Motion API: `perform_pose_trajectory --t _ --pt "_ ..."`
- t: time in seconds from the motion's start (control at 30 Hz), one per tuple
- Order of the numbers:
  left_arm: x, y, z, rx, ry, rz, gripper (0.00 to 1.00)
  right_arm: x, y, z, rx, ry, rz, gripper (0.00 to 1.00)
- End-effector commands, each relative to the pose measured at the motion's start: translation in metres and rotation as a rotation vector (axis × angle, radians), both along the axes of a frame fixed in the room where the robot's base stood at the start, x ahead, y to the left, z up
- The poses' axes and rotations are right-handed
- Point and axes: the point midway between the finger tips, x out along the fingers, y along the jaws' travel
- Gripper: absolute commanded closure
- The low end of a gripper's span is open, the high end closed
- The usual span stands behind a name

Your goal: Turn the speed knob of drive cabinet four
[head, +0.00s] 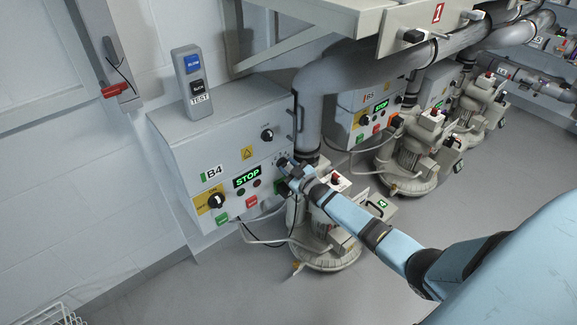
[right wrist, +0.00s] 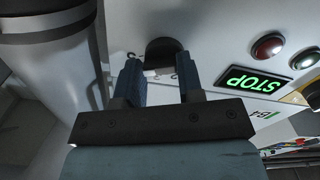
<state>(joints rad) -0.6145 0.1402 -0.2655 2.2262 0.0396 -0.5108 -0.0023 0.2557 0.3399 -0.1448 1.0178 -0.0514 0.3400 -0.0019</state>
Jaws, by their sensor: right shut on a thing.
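Drive cabinet four is the grey box labelled B4 (head: 211,171), with a lit green STOP display (head: 246,176), at the left of the head view. My right gripper (head: 283,163) is at the right part of its front panel. In the right wrist view, the gripper's fingers (right wrist: 160,73) are on either side of a black knob (right wrist: 163,47), shut on it. A printed scale shows partly beside the knob. My left gripper is not in view.
Another black knob (head: 267,135) sits higher on the panel, and a yellow-backed switch (head: 215,201) lower left. A TEST box (head: 192,82) stands on top of the cabinet. A blower (head: 325,230) and a thick grey pipe (head: 308,105) are close on the right.

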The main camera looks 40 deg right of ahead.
Motion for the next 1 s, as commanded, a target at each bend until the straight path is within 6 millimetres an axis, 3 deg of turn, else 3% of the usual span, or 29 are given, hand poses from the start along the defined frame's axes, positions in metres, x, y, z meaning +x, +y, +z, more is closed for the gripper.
perform_pose_trajectory --t 0.7,0.73,0.83,1.0 --pt "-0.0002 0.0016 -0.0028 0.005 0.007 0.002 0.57 -0.0004 -0.0001 -0.0009 0.082 0.007 0.000 0.89" --pt "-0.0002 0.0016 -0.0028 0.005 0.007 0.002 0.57 -0.0003 -0.0001 -0.0009 0.082 0.007 0.000 0.63" --pt "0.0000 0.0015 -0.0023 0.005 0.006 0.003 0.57 -0.0003 -0.0002 -0.0008 0.082 0.007 0.000 0.40" --pt "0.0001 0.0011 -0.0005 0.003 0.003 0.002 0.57 -0.0002 -0.0001 -0.0006 0.081 0.006 0.000 0.40"
